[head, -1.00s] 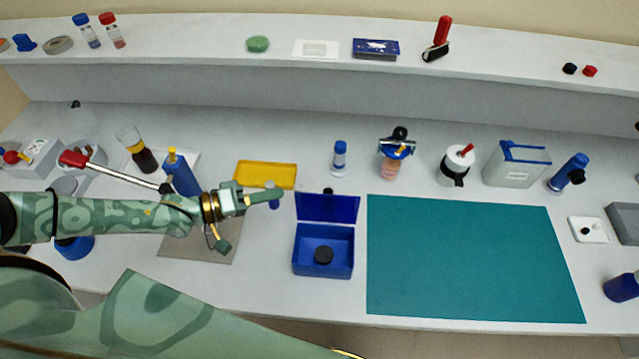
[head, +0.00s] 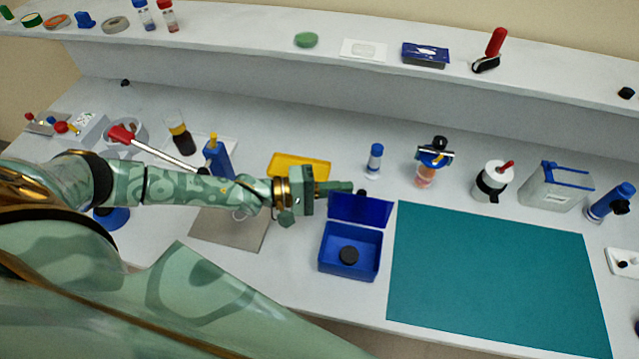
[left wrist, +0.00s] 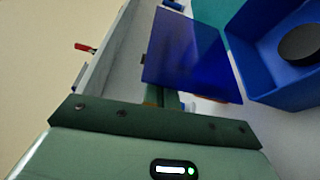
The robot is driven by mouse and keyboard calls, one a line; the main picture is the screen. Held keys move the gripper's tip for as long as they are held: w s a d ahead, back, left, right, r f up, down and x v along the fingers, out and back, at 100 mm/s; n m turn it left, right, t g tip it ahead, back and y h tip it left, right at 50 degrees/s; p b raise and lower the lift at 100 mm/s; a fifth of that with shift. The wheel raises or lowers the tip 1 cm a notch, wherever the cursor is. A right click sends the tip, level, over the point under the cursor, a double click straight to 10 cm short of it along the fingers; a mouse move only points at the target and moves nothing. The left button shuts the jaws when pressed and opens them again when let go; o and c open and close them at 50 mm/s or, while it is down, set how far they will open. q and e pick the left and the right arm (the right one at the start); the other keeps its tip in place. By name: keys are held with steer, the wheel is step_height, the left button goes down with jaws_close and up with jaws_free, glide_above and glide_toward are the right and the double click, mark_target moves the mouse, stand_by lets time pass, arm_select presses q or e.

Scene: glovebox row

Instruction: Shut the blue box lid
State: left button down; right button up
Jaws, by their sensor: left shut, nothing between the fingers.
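The blue box (head: 368,266) stands on the bench left of the teal mat, with a black round piece (head: 348,255) inside. Its blue lid (head: 360,209) stands up, open, at the box's back edge. My left gripper (head: 342,187) is shut and empty, its fingertips at the upper left edge of the lid. In the left wrist view the lid (left wrist: 188,55) covers part of my fingers (left wrist: 165,97), and the box (left wrist: 262,50) lies beyond it to the right. I cannot tell whether the fingers touch the lid. My right gripper is not in view.
The teal mat (head: 490,275) is bare. A yellow tray (head: 302,167) lies behind my left gripper, and a grey mat (head: 229,230) lies below its arm. A blue-capped vial (head: 374,160) and a blue-clamped item (head: 430,165) stand behind the box. A shelf (head: 250,40) runs along the back.

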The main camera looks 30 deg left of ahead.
arm_select(q)
steer(key=shift+x, duration=1.2)
steer(key=shift+s+d+r+m, duration=0.1)
steer(key=shift+s+r+m, duration=0.05)
steer(key=shift+s+m, duration=0.3)
steer(key=shift+s+d+r+m+t+h, duration=0.1)
steer(key=shift+s+m+t+h, duration=0.1)
steer(key=shift+s+m, duration=0.3)
steer(key=shift+s+d+r+m+t+h, duration=0.1)
steer(key=shift+s+d+m+h, duration=0.15)
steer(key=shift+m, duration=0.4)
steer(key=s+d+f+m+g+h+b, duration=0.1)
steer(key=s+f+m+h+b, duration=0.3)
steer(key=m, duration=0.8)
steer(key=shift+s+d+f+m+g+b, duration=0.15)
steer(key=shift+s+d+m+g+b, duration=0.35)
steer(key=shift+s+b, duration=1.2)
steer(key=shift+s+d+h+p, duration=0.15)
steer(key=shift+s+h+p, duration=0.1)
steer(key=shift+s+p, duration=0.4)
steer(key=shift+f, duration=0.1)
